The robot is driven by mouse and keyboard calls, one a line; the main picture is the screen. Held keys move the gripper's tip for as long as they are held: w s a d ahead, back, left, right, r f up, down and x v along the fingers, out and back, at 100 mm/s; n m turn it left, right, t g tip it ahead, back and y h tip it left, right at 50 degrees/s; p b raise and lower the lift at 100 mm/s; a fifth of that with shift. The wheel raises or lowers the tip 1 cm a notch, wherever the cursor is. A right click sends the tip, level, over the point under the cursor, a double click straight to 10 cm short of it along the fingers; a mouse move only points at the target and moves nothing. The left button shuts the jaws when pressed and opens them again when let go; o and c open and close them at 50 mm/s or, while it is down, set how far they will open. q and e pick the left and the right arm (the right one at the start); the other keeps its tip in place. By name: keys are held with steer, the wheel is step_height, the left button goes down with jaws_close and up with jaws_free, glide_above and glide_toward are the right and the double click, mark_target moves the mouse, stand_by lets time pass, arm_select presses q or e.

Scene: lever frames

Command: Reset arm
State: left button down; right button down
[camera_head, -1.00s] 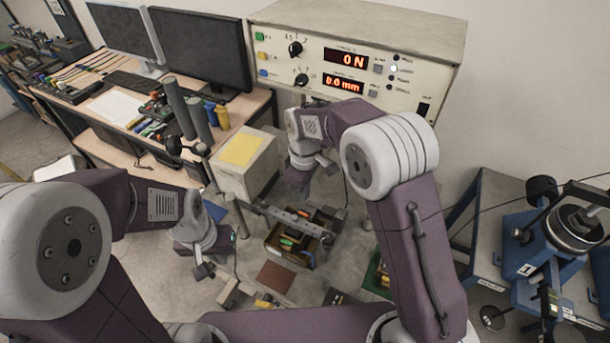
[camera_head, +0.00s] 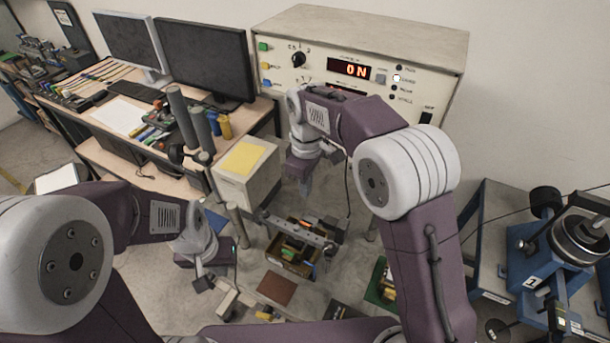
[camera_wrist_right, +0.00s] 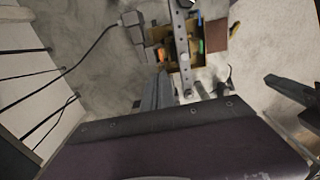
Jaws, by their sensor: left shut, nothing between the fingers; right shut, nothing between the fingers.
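My left gripper (camera_head: 203,283) hangs at lower left in the head view, beyond the bend of my left arm. It is shut and empty, above the floor. My right gripper (camera_head: 305,185) points down in front of the control box (camera_head: 360,55). It is shut with nothing held. Its narrow grey fingers (camera_wrist_right: 157,88) lie together in the right wrist view. The box's upper display (camera_head: 350,68) reads ON. My right arm hides most of the lower display and part of the knob row.
An open bin (camera_head: 290,265) with coloured pieces sits on the floor beneath a metal bar. A white cabinet (camera_head: 245,178) with a yellow top stands left of my right gripper. A desk with monitors (camera_head: 205,58) is at upper left. Blue-framed equipment (camera_head: 535,250) stands at right.

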steer(key=s+d+f+m+b, duration=0.2)
steer(key=s+d+b, duration=0.1)
steer(key=d, duration=0.2)
steer(key=s+d+f+m+b, duration=0.1)
steer(key=s+d+f+b, duration=0.15)
steer(key=d, duration=0.35)
steer(key=s+d+f+m+b, duration=0.1)
steer(key=s+d+f+m, duration=0.2)
steer(key=s+f+m, duration=0.6)
steer(key=shift+s+d+f+t, duration=0.4)
steer(key=shift+s+f, duration=0.55)
steer(key=shift+s, duration=0.15)
